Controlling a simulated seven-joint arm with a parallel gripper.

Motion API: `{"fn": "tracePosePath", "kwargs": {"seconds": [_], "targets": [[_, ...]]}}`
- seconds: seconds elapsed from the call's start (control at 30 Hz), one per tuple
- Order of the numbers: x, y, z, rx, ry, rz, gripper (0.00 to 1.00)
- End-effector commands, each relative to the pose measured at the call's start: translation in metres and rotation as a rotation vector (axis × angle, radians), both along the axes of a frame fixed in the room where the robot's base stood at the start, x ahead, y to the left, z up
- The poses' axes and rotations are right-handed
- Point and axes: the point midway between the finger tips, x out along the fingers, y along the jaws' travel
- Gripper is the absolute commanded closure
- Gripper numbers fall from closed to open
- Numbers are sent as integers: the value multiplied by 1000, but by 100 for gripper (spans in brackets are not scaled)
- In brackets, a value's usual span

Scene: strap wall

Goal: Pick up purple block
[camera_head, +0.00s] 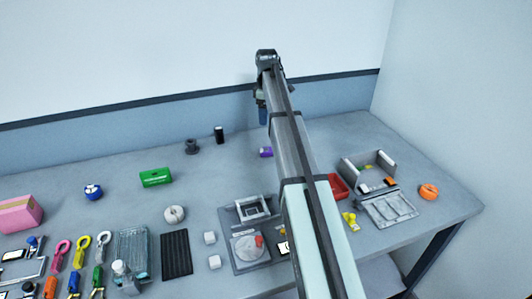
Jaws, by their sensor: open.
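The purple block (265,152) is small and lies on the grey table near its back, just left of my arm. Part of its right side may be hidden by the arm. My gripper (262,119) hangs from the far end of the arm, pointing down, above and behind the block in the picture. It is apart from the block. The jaws are open and nothing shows between them, though the fingertips are small and partly hidden by my arm.
A red tray (337,186) and a grey open box (372,164) are to the right. The front is crowded with tools.

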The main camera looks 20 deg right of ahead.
Motion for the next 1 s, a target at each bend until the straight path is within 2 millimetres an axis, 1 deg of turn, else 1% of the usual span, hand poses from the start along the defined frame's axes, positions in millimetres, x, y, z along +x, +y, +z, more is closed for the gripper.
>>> {"fn": "tracePosePath", "kwargs": {"seconds": [0.03,0.13,0.4,0.57,0.67,0.9,1.0], "targets": [[-11,6,-2,0,3,51,28],[-19,8,-4,0,11,151,28],[-22,8,-5,0,25,389,28],[-22,9,-9,0,27,447,28],[-23,9,-20,1,29,452,28],[-23,9,-60,0,28,450,28],[-23,8,-75,0,28,450,28]]}}
